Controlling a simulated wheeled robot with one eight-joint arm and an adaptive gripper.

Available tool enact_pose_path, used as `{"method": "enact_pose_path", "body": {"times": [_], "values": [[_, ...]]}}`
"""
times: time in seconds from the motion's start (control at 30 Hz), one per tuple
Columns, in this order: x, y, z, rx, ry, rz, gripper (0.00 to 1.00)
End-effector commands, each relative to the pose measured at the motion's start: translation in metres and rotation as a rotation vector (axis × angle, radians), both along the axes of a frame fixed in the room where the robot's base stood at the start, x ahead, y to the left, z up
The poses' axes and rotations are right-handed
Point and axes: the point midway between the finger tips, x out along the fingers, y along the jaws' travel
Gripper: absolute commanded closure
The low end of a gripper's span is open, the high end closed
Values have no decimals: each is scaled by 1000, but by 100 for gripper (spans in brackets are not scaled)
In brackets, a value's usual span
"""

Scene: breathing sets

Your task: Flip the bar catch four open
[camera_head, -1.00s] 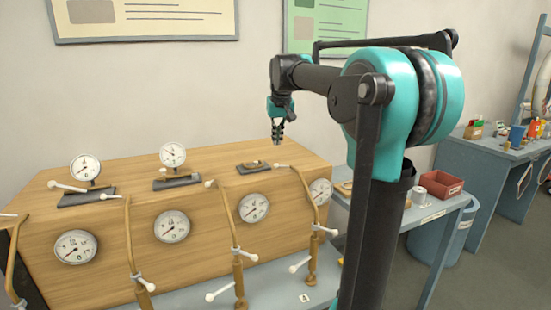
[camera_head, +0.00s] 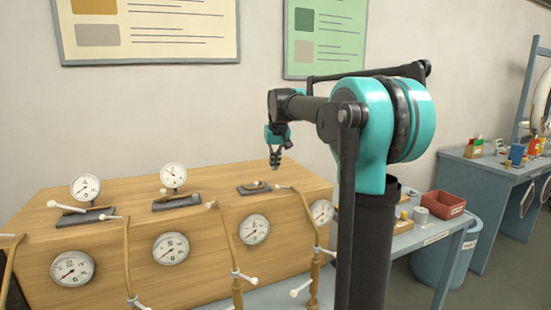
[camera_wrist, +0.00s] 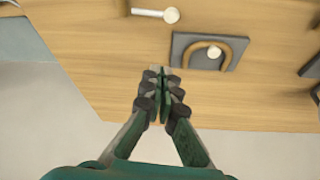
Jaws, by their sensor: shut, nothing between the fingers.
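Several catches sit on the wooden cabinet (camera_head: 110,225). Dark plates with brass parts lie on its top; the rightmost visible plate (camera_head: 254,188) is close to my gripper (camera_head: 276,165) in the head view. The wrist view shows a dark plate (camera_wrist: 184,58) with a brass U-shaped bar (camera_wrist: 230,57) lying flat around a pale knob (camera_wrist: 214,52). My gripper (camera_wrist: 160,82) is shut and empty, its fingertips to the lower left of that plate in the picture and apart from it. I cannot tell which catch is number four; no number is readable.
Round gauges (camera_head: 172,177) stand on the cabinet top, and more are on its front (camera_head: 171,249). Brass levers with white ends (camera_head: 239,277) run down the front. A white-ended rod (camera_wrist: 157,14) lies near the plate. A side table with a red tray (camera_head: 444,204) stands to the right.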

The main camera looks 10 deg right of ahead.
Motion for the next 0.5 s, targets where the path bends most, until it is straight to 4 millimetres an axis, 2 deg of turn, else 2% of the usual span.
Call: {"method": "enact_pose_path", "body": {"times": [0.23,0.3,0.5], "values": [[16,1,-45,0,0,0,100],[1,0,-44,0,0,0,100],[-18,-1,-48,0,0,0,100]]}}
